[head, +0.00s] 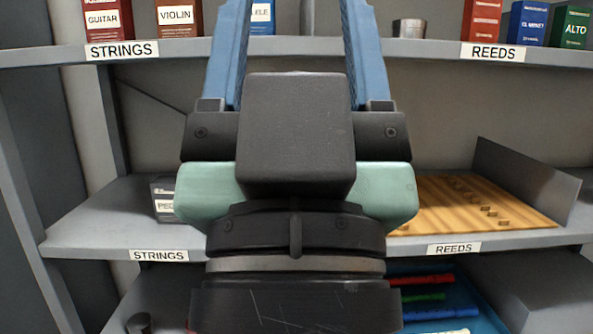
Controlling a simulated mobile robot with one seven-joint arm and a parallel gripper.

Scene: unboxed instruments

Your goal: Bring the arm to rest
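My gripper (296,10) fills the middle of the head view and points up and away, in front of a grey shelf unit. Its two blue fingers stand wide apart, so it is open. My wrist and gripper body hide the centre of the middle and lower shelves.
The middle shelf (90,222) holds a dark box (163,197) and a wooden slotted board (470,207). Below, a blue tray (478,322) holds coloured tubes.

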